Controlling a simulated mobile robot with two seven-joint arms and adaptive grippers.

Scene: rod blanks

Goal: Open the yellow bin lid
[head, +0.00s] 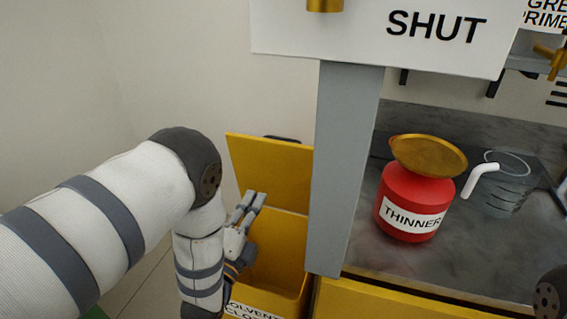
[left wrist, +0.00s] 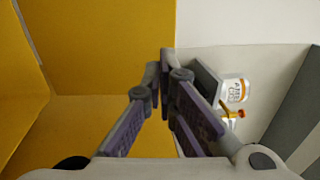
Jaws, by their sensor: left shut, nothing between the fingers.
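The yellow bin (head: 290,285) stands low at the centre left in the head view, with a partly hidden label on its front. Its yellow lid (head: 270,165) stands raised at the back, and the bin's inside shows below it. The lid has a dark piece at its top edge. My left gripper (head: 256,201) is over the bin opening, in front of the lid, with its fingers pointing up. It is shut and empty. In the left wrist view, the shut fingers (left wrist: 166,58) show beside yellow panels (left wrist: 95,50); I cannot tell whether they touch. My right gripper is out of view.
A grey post (head: 345,170) rises just right of the bin, below a white SHUT sign (head: 370,40). A red THINNER can (head: 405,190) with a brass-coloured top and a clear jug (head: 500,190) stand on the dark counter (head: 460,255).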

